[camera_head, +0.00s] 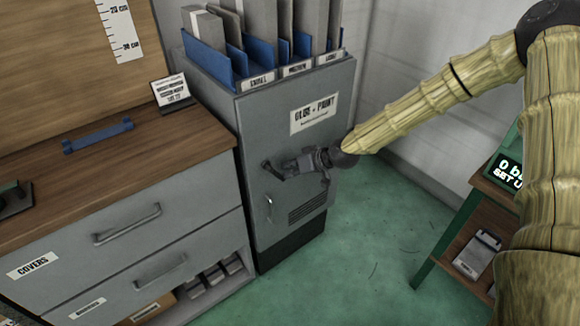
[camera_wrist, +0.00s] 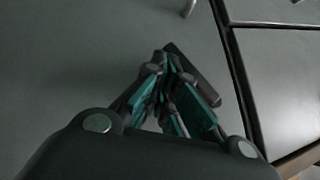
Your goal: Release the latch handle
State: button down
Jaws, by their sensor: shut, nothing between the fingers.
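The grey cabinet (camera_head: 285,135), labelled "GLUE + PAINT", stands behind my gripper with its door closed as far as I can see. A dark latch handle (camera_head: 268,170) shows at the fingertips on the door's left part. In the wrist view the latch handle (camera_wrist: 205,82) is a dark, slanted bar just beyond the fingers, partly hidden by them. My gripper (camera_head: 286,168) is shut and empty, close against the latch handle; I cannot tell whether they touch. In the wrist view its fingertips (camera_wrist: 166,62) are together beside the bar's upper end.
A silver pull handle (camera_head: 268,208) is lower on the cabinet door. A wooden-topped drawer unit (camera_head: 140,225) adjoins on the left. Blue file holders (camera_head: 210,62) stand on the cabinet. A green-framed stand (camera_head: 440,240) is at right. Green floor (camera_head: 360,260) is clear between.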

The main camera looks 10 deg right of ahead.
jog(key=shift+s+a+f, duration=0.15)
jog(key=shift+a+f, duration=0.2)
jog(key=shift+f, duration=0.3)
jog(key=shift+a+f, duration=0.15)
dwell(0.7)
dwell(0.9)
jog(key=s+d+r, duration=0.2)
jog(key=d+r, duration=0.1)
jog(key=d, duration=0.9)
jog(key=shift+d+r+b, duration=0.3)
jog(key=shift+s, duration=0.1)
dwell(0.3)
